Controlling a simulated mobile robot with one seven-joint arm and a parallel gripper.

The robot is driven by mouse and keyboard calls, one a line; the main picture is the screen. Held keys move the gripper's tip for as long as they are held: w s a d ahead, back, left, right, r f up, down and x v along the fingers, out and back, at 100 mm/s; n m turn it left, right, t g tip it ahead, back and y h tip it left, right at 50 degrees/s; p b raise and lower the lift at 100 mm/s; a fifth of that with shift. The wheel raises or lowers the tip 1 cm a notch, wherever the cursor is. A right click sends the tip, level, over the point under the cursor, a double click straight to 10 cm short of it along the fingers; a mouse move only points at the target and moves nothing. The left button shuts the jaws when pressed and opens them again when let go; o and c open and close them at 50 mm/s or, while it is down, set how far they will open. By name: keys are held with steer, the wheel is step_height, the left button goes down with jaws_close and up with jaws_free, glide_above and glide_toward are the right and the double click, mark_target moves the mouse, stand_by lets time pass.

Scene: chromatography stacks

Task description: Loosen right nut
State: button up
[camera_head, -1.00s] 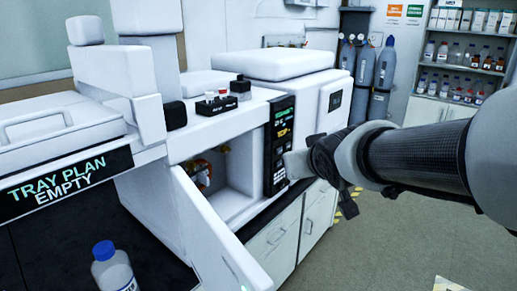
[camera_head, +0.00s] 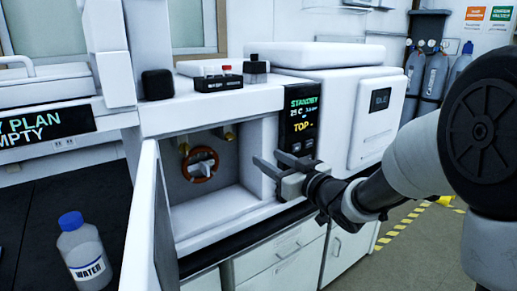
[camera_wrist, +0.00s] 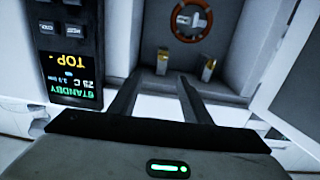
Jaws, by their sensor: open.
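The open compartment (camera_head: 245,180) of the white instrument holds two brass nuts near its top and an orange ring with a pale centre (camera_head: 203,165). The right nut (camera_head: 229,135) is partly shaded; it shows on the left of the pair in the upside-down wrist view (camera_wrist: 163,62). The left nut (camera_head: 184,149) shows on the right there (camera_wrist: 208,69). My gripper (camera_head: 265,160) is open and empty, in front of the compartment's right side and the display. In the wrist view its two fingers (camera_wrist: 160,82) point toward the nuts, apart from them.
The compartment door (camera_head: 145,225) stands open at left, and on the right in the wrist view (camera_wrist: 295,90). The display panel (camera_head: 302,120) reads STANDBY and TOP. A water bottle (camera_head: 80,250) stands on the dark bench at left.

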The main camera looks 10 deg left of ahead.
mark_target(233, 139)
steer(key=shift+y, duration=0.3)
steer(key=x, duration=0.6)
steer(key=b+x, duration=0.1)
steer(key=x, duration=1)
steer(key=shift+a+f+b, duration=0.4)
steer(key=shift+c, duration=0.2)
steer(key=c, duration=1)
